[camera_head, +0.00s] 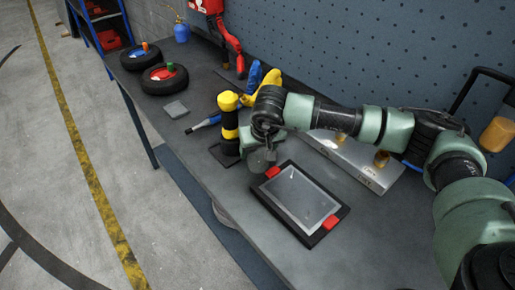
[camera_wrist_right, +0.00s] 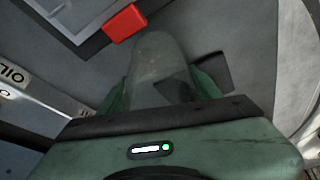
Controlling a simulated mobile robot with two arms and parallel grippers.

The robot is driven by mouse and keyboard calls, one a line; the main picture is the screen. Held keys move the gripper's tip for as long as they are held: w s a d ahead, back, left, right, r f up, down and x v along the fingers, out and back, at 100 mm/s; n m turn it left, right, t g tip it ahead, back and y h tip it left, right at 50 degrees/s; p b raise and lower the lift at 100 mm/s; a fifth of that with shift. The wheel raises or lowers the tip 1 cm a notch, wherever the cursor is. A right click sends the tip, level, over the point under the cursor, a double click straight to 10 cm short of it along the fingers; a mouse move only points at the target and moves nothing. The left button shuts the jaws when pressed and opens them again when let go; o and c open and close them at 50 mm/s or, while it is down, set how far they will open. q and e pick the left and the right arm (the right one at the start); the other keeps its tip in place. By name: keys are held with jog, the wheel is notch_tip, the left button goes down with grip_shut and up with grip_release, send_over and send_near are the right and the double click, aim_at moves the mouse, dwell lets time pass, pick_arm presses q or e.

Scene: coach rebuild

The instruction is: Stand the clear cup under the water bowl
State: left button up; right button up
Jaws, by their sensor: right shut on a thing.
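My right gripper (camera_head: 264,152) is low over the bench, between the black-and-yellow post and the tablet. In the right wrist view the right gripper (camera_wrist_right: 161,86) is shut on the clear cup (camera_wrist_right: 155,58), a smoky see-through shape between its green fingers. In the head view the clear cup (camera_head: 262,161) is small and partly hidden by the gripper. I cannot tell whether its base touches the bench. I cannot surely pick out the water bowl; an amber container (camera_head: 498,133) hangs at the right edge. My left gripper is out of view.
A tablet with red corners (camera_head: 304,201) lies beside the gripper. A silver box (camera_head: 352,166) with amber pieces stands behind it. The black-and-yellow post (camera_head: 229,126), a screwdriver (camera_head: 204,123) and two wheels (camera_head: 165,78) are to the left. The bench's front edge is close.

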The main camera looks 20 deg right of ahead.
jog(key=shift+f, duration=0.1)
jog(key=shift+f, duration=0.1)
jog(key=o, duration=1.4)
jog(key=shift+c, duration=0.2)
